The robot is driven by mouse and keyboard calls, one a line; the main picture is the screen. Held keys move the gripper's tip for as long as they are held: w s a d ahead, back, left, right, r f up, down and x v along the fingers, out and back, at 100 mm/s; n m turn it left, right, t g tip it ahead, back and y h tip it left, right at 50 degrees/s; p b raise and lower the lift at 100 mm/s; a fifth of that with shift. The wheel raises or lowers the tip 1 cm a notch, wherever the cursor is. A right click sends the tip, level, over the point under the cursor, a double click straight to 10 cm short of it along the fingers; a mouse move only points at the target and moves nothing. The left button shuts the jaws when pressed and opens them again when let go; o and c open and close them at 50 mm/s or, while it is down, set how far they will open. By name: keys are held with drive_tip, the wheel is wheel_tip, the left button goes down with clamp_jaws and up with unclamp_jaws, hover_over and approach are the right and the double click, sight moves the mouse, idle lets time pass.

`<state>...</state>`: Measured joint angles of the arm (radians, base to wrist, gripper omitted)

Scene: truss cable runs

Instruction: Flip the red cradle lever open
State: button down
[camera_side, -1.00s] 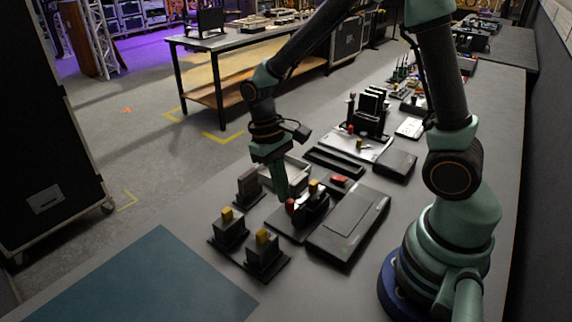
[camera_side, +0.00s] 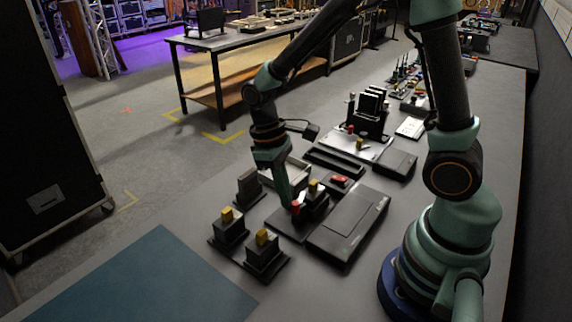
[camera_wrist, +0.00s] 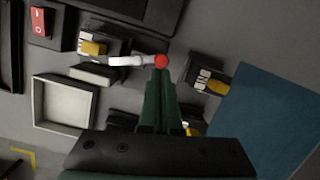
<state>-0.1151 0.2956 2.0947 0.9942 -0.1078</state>
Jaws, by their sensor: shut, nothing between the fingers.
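The cradle lever is a pale arm (camera_wrist: 128,61) with a red ball end (camera_wrist: 162,61) in the wrist view. The red ball also shows in the side view (camera_side: 296,208). The lever reaches out from a dark cradle block (camera_side: 316,202) with a yellow top piece (camera_side: 314,186), which also shows in the wrist view (camera_wrist: 93,47). My gripper (camera_side: 287,204) is shut and empty, pointing down. Its fingertips (camera_wrist: 161,76) are right beside the red ball; I cannot tell whether they touch it. The fingers partly hide the lever in the side view.
Two dark blocks with yellow tops (camera_side: 229,229) (camera_side: 264,252) stand in front left. A flat black box (camera_side: 348,226) lies to the right, with a red piece (camera_side: 340,180) behind the cradle. A pale open tray (camera_wrist: 65,103) is near. The blue mat (camera_side: 140,285) is clear.

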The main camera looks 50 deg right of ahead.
drive_tip(key=s+n, duration=0.1)
drive_tip(key=n, duration=0.2)
drive_tip(key=shift+s+a, duration=0.1)
drive_tip(key=shift+s, duration=0.8)
idle(0.6)
drive_tip(key=shift+d, duration=0.25)
drive_tip(key=shift+w+d, duration=0.5)
drive_tip(key=shift+d, duration=0.05)
drive_tip(key=shift+w+a, duration=0.1)
